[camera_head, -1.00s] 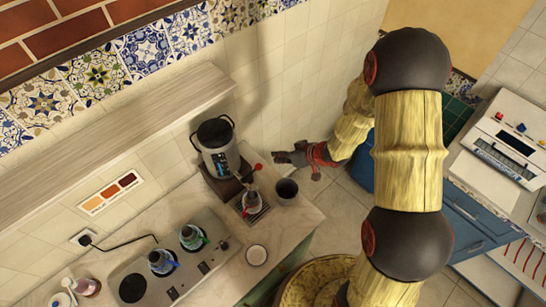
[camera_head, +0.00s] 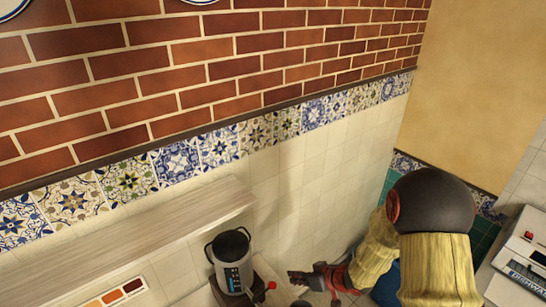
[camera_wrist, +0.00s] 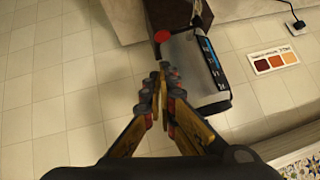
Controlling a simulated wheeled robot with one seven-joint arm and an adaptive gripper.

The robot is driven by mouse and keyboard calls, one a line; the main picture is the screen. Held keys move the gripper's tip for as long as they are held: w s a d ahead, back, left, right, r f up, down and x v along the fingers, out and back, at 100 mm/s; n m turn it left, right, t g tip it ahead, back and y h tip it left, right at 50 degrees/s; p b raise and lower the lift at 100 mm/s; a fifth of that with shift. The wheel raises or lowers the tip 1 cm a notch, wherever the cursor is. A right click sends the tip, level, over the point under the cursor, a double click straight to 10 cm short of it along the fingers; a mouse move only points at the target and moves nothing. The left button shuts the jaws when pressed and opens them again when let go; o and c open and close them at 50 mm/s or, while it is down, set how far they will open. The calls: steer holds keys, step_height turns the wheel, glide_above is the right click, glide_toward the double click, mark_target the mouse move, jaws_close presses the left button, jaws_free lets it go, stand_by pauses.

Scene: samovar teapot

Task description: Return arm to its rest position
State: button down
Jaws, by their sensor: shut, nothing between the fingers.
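My gripper (camera_head: 298,278) is at the lower middle of the head view, just right of the samovar (camera_head: 232,265), with a gap of picture between them. In the wrist view my gripper (camera_wrist: 162,82) has its fingers closed together with nothing between them. The silver samovar (camera_wrist: 212,88) with its dark base and red knob (camera_wrist: 162,36) shows behind and beside the fingertips. My arm comes in from the right of the head view. Whether the fingers touch the samovar is hard to tell, but they look apart.
A pale shelf (camera_head: 135,235) runs along the tiled wall left of the samovar. A colour-swatch card (camera_head: 115,295) is on the wall below it; a wall socket (camera_wrist: 294,26) shows in the wrist view. A white appliance (camera_head: 522,265) stands at the far right. The stove is out of view.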

steer(key=s+d+f+g+h, duration=0.1)
steer(key=s+d+f+h, duration=0.3)
steer(key=d, duration=0.5)
steer(key=s+d+r+m+g+h+b, duration=0.2)
steer(key=s+d+h+b, duration=0.25)
steer(key=d, duration=0.35)
steer(key=s+a+r+m+t+y+b, duration=0.1)
steer(key=s+a+b, duration=0.4)
steer(key=s+b, duration=0.4)
steer(key=s+a+r+m+t+b, duration=0.1)
steer(key=s+a+b, duration=0.3)
steer(key=b, duration=1.3)
steer(key=shift+s+a+r+m+y+b, duration=0.35)
steer(key=shift+s+r+m, duration=0.4)
steer(key=shift+s, duration=1.6)
